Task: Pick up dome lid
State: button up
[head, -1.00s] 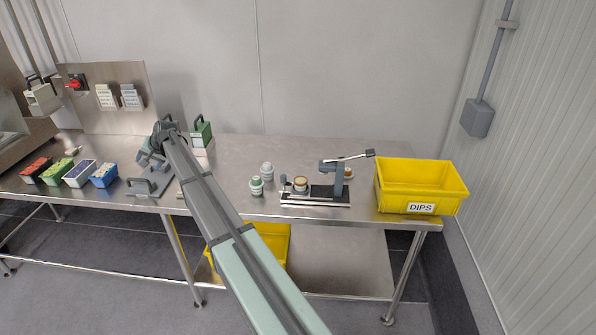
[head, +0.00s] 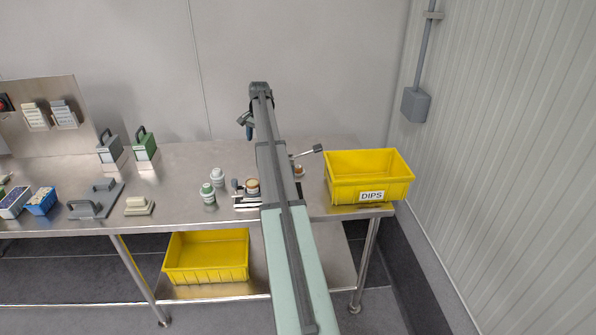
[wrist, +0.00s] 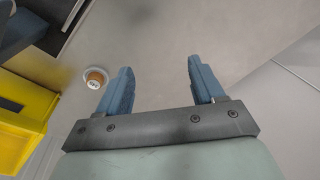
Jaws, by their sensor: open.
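My gripper (wrist: 160,66) is open and empty, its two blue fingers apart over bare steel in the wrist view. In the head view my gripper (head: 247,127) is high above the back of the table, partly hidden by my arm. A small round cup with an orange-brown top and pale rim (wrist: 95,78) lies left of the fingers, apart from them; it also shows right of my arm in the head view (head: 299,171). I cannot tell whether a dome lid is on it. No separate dome lid can be made out.
A yellow DIPS bin (head: 370,178) stands at the table's right end. My arm hides much of the lever press (head: 308,153). Green and grey handled blocks stand further left.

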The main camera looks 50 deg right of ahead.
aim_at(298, 167)
jog(key=s+d+r+m+g, duration=0.1)
jog(key=s+d+m+g, duration=0.15)
jog(key=s+d, duration=0.85)
jog(key=shift+t, duration=0.35)
jog(key=f, duration=0.4)
jog(key=s+f, duration=0.1)
jog(key=f, duration=0.4)
jog(key=a+f, duration=0.1)
jog(key=f, duration=0.3)
jog(key=shift+s+f, duration=0.15)
jog(key=shift+c, duration=0.4)
jog(key=c, duration=1)
